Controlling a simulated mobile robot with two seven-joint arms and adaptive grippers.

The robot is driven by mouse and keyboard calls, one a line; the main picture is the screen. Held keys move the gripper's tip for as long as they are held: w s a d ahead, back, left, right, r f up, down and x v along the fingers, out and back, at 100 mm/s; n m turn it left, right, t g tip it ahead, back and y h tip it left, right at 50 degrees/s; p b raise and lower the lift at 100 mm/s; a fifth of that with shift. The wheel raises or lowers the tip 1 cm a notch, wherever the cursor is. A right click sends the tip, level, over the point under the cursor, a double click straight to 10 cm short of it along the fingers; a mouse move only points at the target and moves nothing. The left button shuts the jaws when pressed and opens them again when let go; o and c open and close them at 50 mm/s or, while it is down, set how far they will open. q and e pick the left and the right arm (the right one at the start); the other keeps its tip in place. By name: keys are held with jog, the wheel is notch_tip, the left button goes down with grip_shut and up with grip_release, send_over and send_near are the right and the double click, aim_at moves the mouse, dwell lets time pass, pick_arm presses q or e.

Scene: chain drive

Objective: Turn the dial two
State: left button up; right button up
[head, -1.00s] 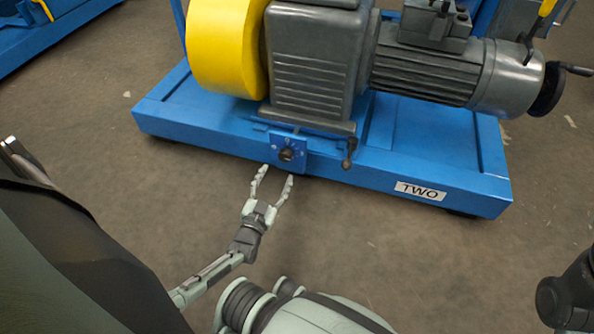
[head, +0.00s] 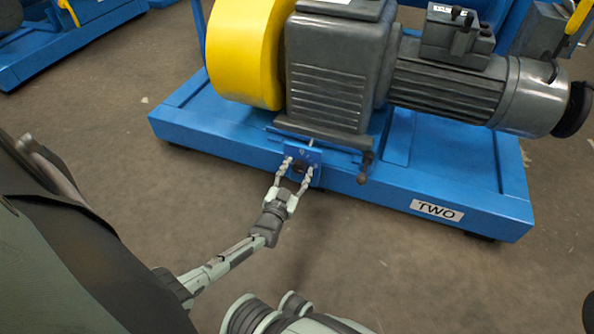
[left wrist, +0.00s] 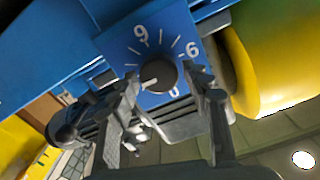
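The dial (head: 299,167) is a small dark knob on a blue plate on the front of the blue machine base marked TWO. My right gripper is not in view.
The blue base (head: 390,192) carries a grey motor (head: 455,85) and a yellow guard (head: 243,55). A black-knobbed lever (head: 366,168) hangs just right of the dial plate. The TWO label (head: 437,210) is further right. The floor in front is clear.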

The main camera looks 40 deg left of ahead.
pick_arm(q)
jog(key=c, duration=0.8)
jog(key=shift+a+n, duration=0.1)
jog(key=shift+n, duration=2.7)
jog(key=o, duration=1.1)
jog(key=shift+o, duration=0.2)
jog(key=shift+s, duration=0.15)
